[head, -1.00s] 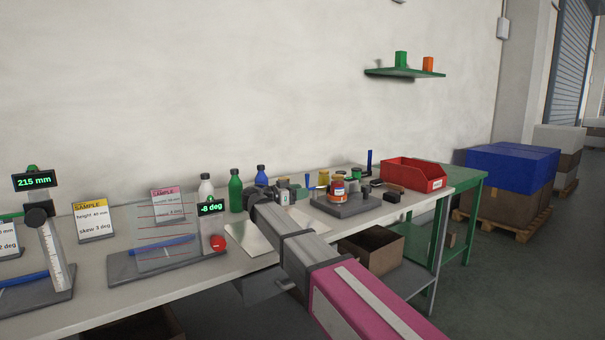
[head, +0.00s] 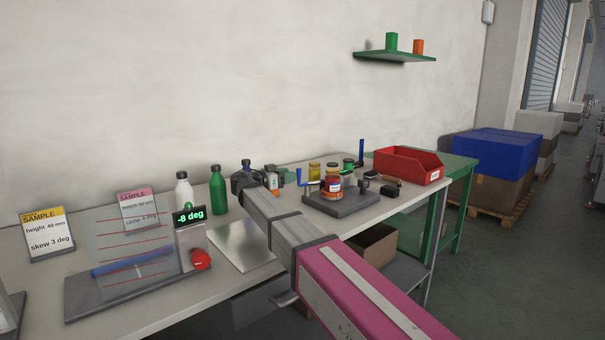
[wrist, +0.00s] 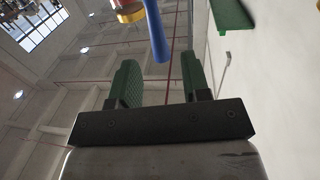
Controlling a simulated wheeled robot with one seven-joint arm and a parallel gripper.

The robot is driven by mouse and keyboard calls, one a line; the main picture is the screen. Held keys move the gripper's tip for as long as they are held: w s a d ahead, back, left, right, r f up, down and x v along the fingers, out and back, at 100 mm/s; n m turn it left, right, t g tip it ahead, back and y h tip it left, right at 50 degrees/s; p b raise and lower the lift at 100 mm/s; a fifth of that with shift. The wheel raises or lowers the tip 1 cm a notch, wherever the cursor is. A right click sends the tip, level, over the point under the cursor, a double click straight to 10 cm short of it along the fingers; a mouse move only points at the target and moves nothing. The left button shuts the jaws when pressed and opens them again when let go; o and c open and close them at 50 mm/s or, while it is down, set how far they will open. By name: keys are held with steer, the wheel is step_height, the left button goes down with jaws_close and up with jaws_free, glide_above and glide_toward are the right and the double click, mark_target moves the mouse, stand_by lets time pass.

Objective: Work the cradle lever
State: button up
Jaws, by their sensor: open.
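The labelling stand has a dark grey base (head: 345,204) on the bench, with a jar with a red-orange band and a white label (head: 333,184) upright on it. A blue lever (head: 299,178) stands at the stand's left side, close to my gripper. A blue rod (wrist: 156,32), which looks like this lever, shows in the wrist view, its end between the lines of my fingers. My gripper (wrist: 163,78) is open, with green fingers and nothing held. I cannot tell whether the rod's end is between the fingertips or beyond them. A second blue upright (head: 361,152) stands behind the stand.
A red bin (head: 408,164) stands right of the stand. A green bottle (head: 218,190) and a white bottle (head: 184,191) stand left, behind a clear sample panel with a -8 deg display (head: 189,216). A green shelf (head: 395,57) hangs on the wall above.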

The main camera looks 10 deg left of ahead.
steer(key=x, duration=0.7)
jaws_close()
